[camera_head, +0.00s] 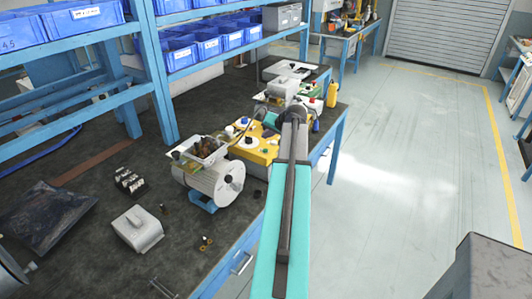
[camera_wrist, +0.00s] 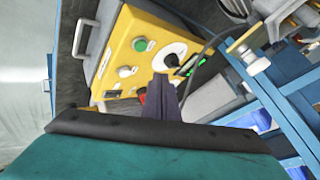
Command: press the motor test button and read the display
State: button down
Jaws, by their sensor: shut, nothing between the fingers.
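The yellow control box (camera_wrist: 125,45) fills the middle of the wrist view. Its face carries a green button (camera_wrist: 143,45), a white button (camera_wrist: 127,71), a white dial with a black knob (camera_wrist: 170,55) and a red button (camera_wrist: 142,97). A dark display with green lit marks (camera_wrist: 195,66) is partly covered, and I cannot read it. My gripper (camera_wrist: 162,80) is shut and empty, in front of the panel beside the red button. I cannot tell whether it touches. In the head view the yellow box (camera_head: 256,152) stands on the bench, partly behind my arm.
A grey part (camera_head: 137,229) lies nearer on the dark bench. Blue bins (camera_head: 85,16) line the shelves. The floor right of the bench is open.

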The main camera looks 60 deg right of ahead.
jog(key=shift+f+b, duration=1)
jog(key=shift+f, duration=1.05)
jog(key=shift+f, duration=0.1)
dwell(0.5)
jog(key=shift+f+b, duration=0.3)
jog(key=shift+b, duration=0.05)
jog(key=shift+f+b, duration=0.3)
jog(key=shift+f, duration=0.1)
dwell(0.9)
jog(key=shift+r, duration=0.1)
dwell(0.4)
jog(key=shift+r+p, duration=0.35)
jog(key=shift+r, duration=0.35)
jog(key=shift+r, duration=0.1)
jog(key=shift+r+p, duration=1.15)
jog(key=shift+r, duration=1.25)
